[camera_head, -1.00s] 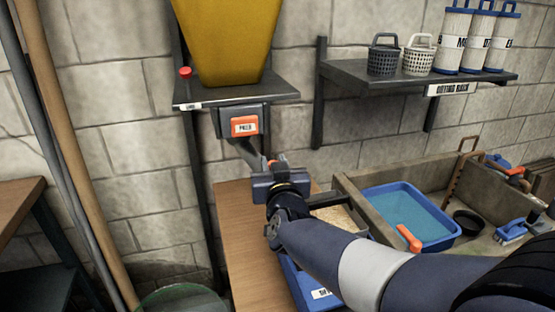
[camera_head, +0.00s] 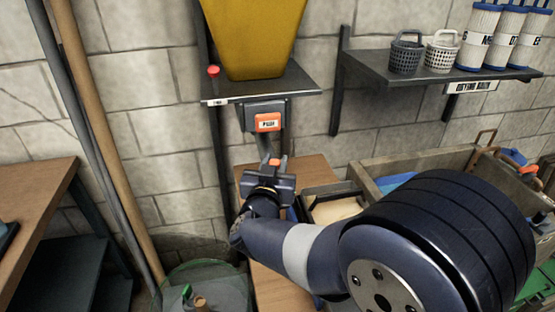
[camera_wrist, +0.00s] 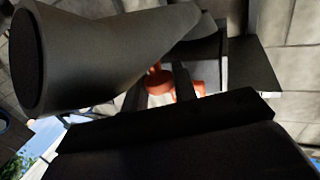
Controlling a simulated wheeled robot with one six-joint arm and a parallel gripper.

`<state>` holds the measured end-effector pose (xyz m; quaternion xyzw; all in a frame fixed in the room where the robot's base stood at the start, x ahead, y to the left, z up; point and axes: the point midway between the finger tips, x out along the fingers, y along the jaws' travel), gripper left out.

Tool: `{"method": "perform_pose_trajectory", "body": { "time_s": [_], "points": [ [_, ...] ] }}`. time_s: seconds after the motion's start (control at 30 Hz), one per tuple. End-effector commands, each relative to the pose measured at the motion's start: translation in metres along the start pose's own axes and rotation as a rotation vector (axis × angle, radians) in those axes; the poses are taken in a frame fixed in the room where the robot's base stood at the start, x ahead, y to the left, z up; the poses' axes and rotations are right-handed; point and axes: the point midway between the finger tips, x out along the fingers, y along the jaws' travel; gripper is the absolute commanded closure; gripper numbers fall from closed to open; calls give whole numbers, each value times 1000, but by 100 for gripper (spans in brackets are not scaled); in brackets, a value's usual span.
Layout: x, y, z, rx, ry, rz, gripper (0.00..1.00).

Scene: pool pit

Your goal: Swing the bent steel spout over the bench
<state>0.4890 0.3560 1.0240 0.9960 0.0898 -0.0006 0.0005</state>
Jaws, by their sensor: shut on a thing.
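The bent steel spout (camera_head: 264,147) hangs below the dark box with the orange PUSH plate (camera_head: 268,122), under the yellow hopper (camera_head: 250,38). In the wrist view the spout (camera_wrist: 110,55) is a thick grey tube across the upper left, its open mouth at the left edge. My gripper (camera_head: 272,168) is in front of the spout, partly hiding its lower end. It is shut on the spout's orange handle (camera_wrist: 158,82), which shows between the dark fingers in the wrist view. The wooden bench (camera_head: 275,290) lies below my gripper and arm.
A red knob (camera_head: 213,71) stands on the hopper shelf. A shelf (camera_head: 430,75) with baskets and white filters is at the upper right. A dark-rimmed tray (camera_head: 322,190) and a wooden trough stand right of the gripper. Poles (camera_head: 110,150), another bench (camera_head: 35,200) and a green bin (camera_head: 205,285) are left.

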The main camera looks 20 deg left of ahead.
Motion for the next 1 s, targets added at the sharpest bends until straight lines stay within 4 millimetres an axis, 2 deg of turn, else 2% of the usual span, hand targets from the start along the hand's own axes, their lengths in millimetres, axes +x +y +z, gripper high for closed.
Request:
{"method": "perform_pose_trajectory", "body": {
  "time_s": [0.33, 0.37, 0.57, 0.83, 1.0],
  "points": [
    [0, -1, -2, 1, 4, 0, 100],
    [0, -1, -2, 1, 4, 0, 71],
    [0, 0, -1, 1, 3, 0, 55],
    [-2, 0, -1, 1, 2, 0, 55],
    [-22, -1, 0, 1, 2, -3, 55]
  ]
}}
